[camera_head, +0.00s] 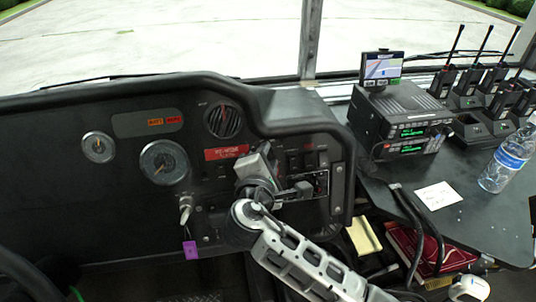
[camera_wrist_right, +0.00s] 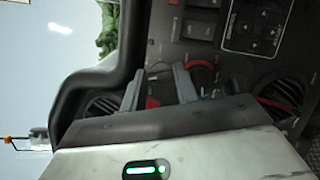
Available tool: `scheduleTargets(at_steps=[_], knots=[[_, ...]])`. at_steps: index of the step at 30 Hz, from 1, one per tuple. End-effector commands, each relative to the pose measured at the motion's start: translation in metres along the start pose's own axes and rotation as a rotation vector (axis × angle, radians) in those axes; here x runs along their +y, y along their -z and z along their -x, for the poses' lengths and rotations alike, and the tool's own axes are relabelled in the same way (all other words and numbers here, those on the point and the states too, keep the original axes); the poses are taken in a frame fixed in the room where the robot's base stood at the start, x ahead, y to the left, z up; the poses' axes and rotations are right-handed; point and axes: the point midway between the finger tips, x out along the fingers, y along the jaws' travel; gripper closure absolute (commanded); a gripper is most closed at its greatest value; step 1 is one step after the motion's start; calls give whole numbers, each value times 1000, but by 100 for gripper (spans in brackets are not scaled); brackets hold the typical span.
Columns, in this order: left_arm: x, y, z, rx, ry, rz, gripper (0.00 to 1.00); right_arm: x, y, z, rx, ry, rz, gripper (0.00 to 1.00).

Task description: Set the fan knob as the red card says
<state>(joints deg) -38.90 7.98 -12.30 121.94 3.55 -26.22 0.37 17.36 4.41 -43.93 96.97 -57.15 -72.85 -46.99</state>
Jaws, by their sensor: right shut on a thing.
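The red card (camera_head: 227,152) is fixed on the dark dashboard under the round air vent; its lettering is too small to read in full. My right gripper (camera_head: 258,165) is at the panel just right of and below the card. In the right wrist view its two grey fingers (camera_wrist_right: 158,86) point at the panel and are closed on what appears to be the fan knob. The fingers and wrist hide the knob, so its setting cannot be told. A red curved mark (camera_wrist_right: 208,67) shows beside one finger. My left gripper is not in view.
A key with a purple tag (camera_head: 190,250) hangs to the left, below gauges (camera_head: 163,162). A radio unit (camera_head: 402,118), white note (camera_head: 438,196) and bottle (camera_head: 508,162) are at the right.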

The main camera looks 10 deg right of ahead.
Motion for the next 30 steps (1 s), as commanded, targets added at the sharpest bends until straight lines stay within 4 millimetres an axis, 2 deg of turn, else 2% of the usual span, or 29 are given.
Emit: scheduleTargets(at_steps=[9,22,23,24,25,30], knots=[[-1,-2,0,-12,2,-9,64,0,1,1,3,37,-79,93],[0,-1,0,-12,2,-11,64,-1,1,1,3,39,-85,93],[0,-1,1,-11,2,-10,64,-1,1,1,4,39,-85,62],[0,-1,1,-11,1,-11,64,-1,1,1,4,39,-84,51],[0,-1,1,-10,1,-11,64,-1,1,1,3,39,-84,48],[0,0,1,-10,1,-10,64,0,1,0,2,38,-85,48]])
